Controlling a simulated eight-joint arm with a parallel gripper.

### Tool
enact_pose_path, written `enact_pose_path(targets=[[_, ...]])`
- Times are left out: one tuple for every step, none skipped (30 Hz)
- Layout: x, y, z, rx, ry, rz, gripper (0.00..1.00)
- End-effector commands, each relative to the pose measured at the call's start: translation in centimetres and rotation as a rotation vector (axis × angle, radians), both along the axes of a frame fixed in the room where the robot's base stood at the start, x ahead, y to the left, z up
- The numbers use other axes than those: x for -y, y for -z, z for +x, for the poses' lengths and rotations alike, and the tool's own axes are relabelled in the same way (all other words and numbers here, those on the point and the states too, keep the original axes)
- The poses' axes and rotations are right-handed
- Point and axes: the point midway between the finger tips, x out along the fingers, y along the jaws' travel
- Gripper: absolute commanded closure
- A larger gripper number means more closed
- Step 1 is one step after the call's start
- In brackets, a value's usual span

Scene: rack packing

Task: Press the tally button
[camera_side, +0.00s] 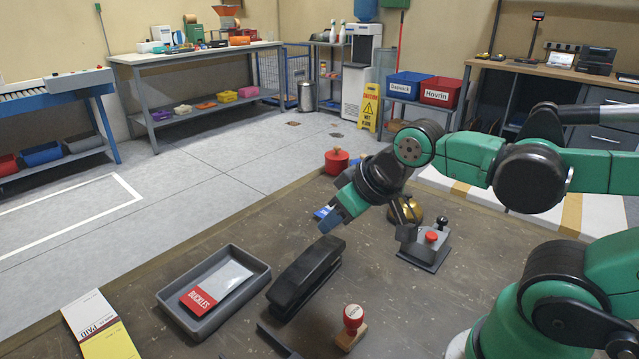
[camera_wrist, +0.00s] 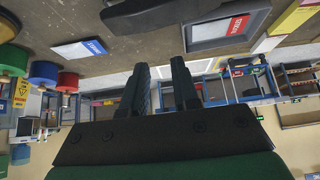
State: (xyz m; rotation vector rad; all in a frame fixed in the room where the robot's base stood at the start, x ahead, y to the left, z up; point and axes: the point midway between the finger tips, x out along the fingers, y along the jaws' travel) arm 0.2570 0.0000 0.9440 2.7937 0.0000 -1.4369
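The tally button looks like the red button (camera_side: 431,237) on a grey base (camera_side: 425,255) at the right of the bench in the side view, with a black knob beside it. The wrist view does not show it. My gripper (camera_side: 332,220) points down and left in the side view, above the bench and left of the button, not touching it. In the wrist view my two dark gripper fingers (camera_wrist: 161,68) stand with a gap between them and nothing in it. A grey part on my wrist hangs close in front of the base's left edge.
A red-topped object (camera_side: 337,161) stands at the back edge.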

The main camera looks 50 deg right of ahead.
Motion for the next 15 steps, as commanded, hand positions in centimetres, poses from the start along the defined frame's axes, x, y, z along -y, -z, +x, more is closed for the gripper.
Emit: enact_pose_path(targets=[[0.0,0.0,0.0,0.0,0.0,0.0,0.91],[0.0,0.0,0.0,0.0,0.0,0.0,0.99],[0.0,0.0,0.0,0.0,0.0,0.0,1.0],[0.0,0.0,0.0,0.0,0.0,0.0,1.0],[0.0,0.0,0.0,0.0,0.0,0.0,1.0],[0.0,0.0,0.0,0.0,0.0,0.0,1.0],[0.0,0.0,0.0,0.0,0.0,0.0,1.0],[0.0,0.0,0.0,0.0,0.0,0.0,1.0],[0.0,0.0,0.0,0.0,0.0,0.0,1.0],[0.0,0.0,0.0,0.0,0.0,0.0,1.0],[0.0,0.0,0.0,0.0,0.0,0.0,1.0],[0.0,0.0,0.0,0.0,0.0,0.0,1.0],[0.0,0.0,0.0,0.0,0.0,0.0,1.0],[0.0,0.0,0.0,0.0,0.0,0.0,1.0],[0.0,0.0,0.0,0.0,0.0,0.0,1.0]])
